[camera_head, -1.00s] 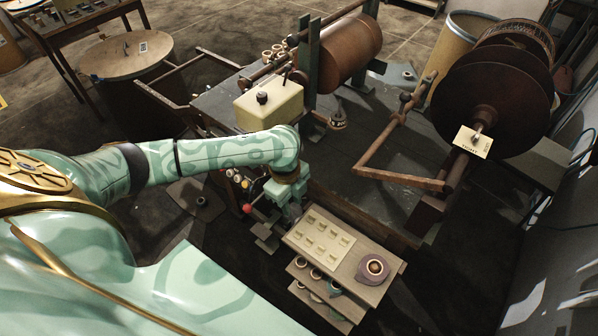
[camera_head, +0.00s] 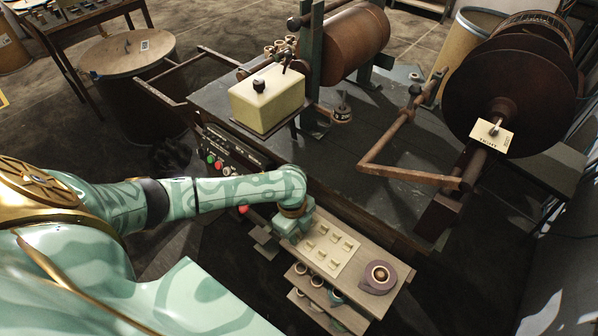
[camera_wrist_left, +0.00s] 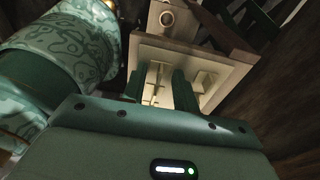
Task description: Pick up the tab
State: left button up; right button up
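Several small pale tabs (camera_head: 322,240) sit in rows on a cream card (camera_head: 337,262) on top of a small wooden stand. My left gripper (camera_head: 295,226) is at the card's left end, pointing down, with its fingertips hidden in the head view. In the left wrist view, the two dark green fingers of my left gripper (camera_wrist_left: 161,82) are apart, with the pale card and tabs (camera_wrist_left: 154,88) showing between and beyond them. I cannot tell whether a finger touches a tab. My right gripper is not in view.
A tape roll (camera_head: 379,275) lies at the right end of the wooden stand (camera_head: 385,248), with lower shelves below. Behind it stands the winding bench (camera_head: 345,160) with a cream box (camera_head: 268,98), a brown roller (camera_head: 356,45) and a bent bar (camera_head: 410,174). A large reel (camera_head: 512,85) is at right.

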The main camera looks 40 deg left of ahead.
pick_arm(q)
jog(key=shift+r, duration=0.1)
jog(key=shift+c, duration=0.2)
grip_shut()
jog(key=shift+r, duration=0.1)
